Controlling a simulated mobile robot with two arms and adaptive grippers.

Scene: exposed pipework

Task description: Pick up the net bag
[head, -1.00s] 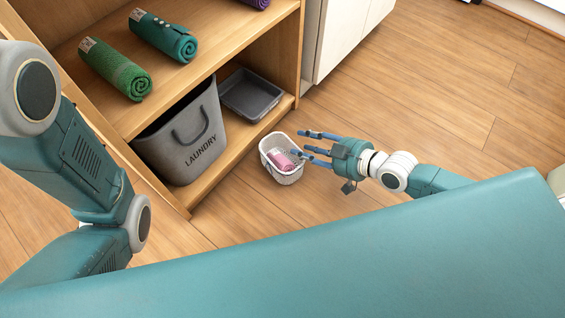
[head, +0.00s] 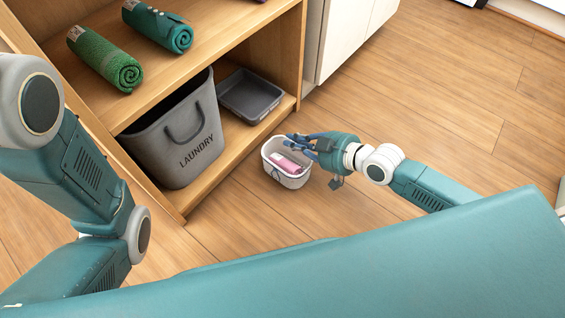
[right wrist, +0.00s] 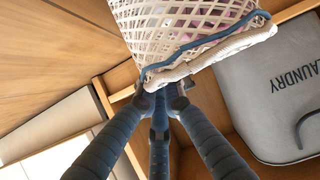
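The net bag (head: 287,180) is a small white mesh bag with an open top and a pink item (head: 288,164) inside. It is by the shelf's lower front edge in the head view. In the right wrist view the net bag (right wrist: 185,25) fills the top, with a blue band and a white cord along its rim. My right gripper (head: 297,142) is at the bag's rim on its far right side. In the right wrist view its blue fingers (right wrist: 163,92) come together on the rim. My left gripper is out of view; only its arm shows.
A grey laundry bin (head: 180,150) and a dark grey tray (head: 252,95) stand on the lower shelf (head: 228,150), left of the bag. Rolled green (head: 105,58) and teal (head: 158,25) towels lie above. The wooden floor (head: 440,110) on the right is clear.

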